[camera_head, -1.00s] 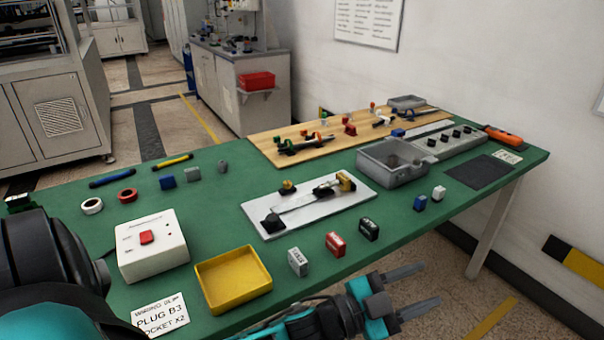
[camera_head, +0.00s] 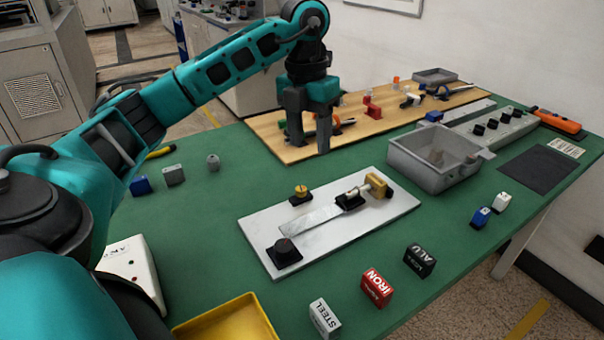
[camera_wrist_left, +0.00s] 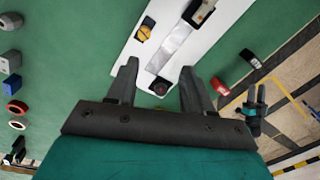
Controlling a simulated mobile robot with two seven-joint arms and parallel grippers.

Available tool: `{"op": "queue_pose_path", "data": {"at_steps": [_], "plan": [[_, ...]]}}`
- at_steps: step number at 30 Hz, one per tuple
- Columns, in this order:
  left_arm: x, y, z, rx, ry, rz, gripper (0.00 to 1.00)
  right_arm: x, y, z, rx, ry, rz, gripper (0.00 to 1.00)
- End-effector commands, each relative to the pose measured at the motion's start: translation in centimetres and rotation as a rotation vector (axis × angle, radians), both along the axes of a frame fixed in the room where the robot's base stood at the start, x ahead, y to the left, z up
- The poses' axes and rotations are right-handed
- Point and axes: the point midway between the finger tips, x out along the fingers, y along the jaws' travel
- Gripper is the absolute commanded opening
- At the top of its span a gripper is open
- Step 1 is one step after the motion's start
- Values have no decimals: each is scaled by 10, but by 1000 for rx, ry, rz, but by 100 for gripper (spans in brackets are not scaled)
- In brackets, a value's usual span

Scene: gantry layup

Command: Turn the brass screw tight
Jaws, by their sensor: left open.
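A white plate (camera_head: 335,232) lies on the green table. A small brass-yellow knob on a black base (camera_head: 300,192) stands by its far edge; it also shows in the wrist view (camera_wrist_left: 143,33). A brass-coloured block (camera_head: 377,184) sits at the right end of a metal strip (camera_head: 312,217). I cannot tell which brass part is the screw. A black knob (camera_head: 285,250) is at the strip's other end. My left gripper (camera_head: 310,140) is open and empty, pointing down, apart from the plate. My right gripper (camera_wrist_left: 257,105) shows small in the wrist view, its fingers apart.
A grey bin (camera_head: 432,163) stands right of the plate. Blocks marked steel (camera_head: 325,318), iron (camera_head: 377,287) and alu (camera_head: 419,260) line the front edge. A yellow tray (camera_head: 232,322) is at the front left. A wooden board (camera_head: 285,146) with small parts lies behind.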

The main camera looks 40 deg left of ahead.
Motion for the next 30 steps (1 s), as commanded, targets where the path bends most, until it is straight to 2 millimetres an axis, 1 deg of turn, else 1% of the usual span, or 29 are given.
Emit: {"op": "queue_pose_path", "data": {"at_steps": [1, 3, 5, 8, 13, 18, 21, 25, 30], "plan": [[-2, 10, 4, 34, 2, 23, 51, 0, 1, -2, 1, 1, 2, 43], [-3, 17, 6, 59, 6, 40, 51, -1, 1, -3, 1, 2, 3, 43], [-4, 19, 3, 69, 9, 46, 51, -1, 1, -4, 1, 3, 3, 43], [-4, 19, -10, 69, 11, 47, 51, -3, 1, -8, 1, 8, 4, 43], [-5, 19, -45, 67, 13, 46, 51, -6, 1, -15, 0, 18, 7, 43], [-5, 18, -80, 66, 13, 45, 51, -5, 4, -15, 7, 17, 11, 43], [-4, 18, -97, 65, 10, 44, 51, -5, 4, -17, 8, 15, 12, 43], [-4, 18, -111, 65, 8, 43, 51, -4, 4, -19, 8, 14, 12, 43], [-4, 18, -119, 64, 8, 43, 51, -2, 5, -19, 9, 9, 11, 43]]}}
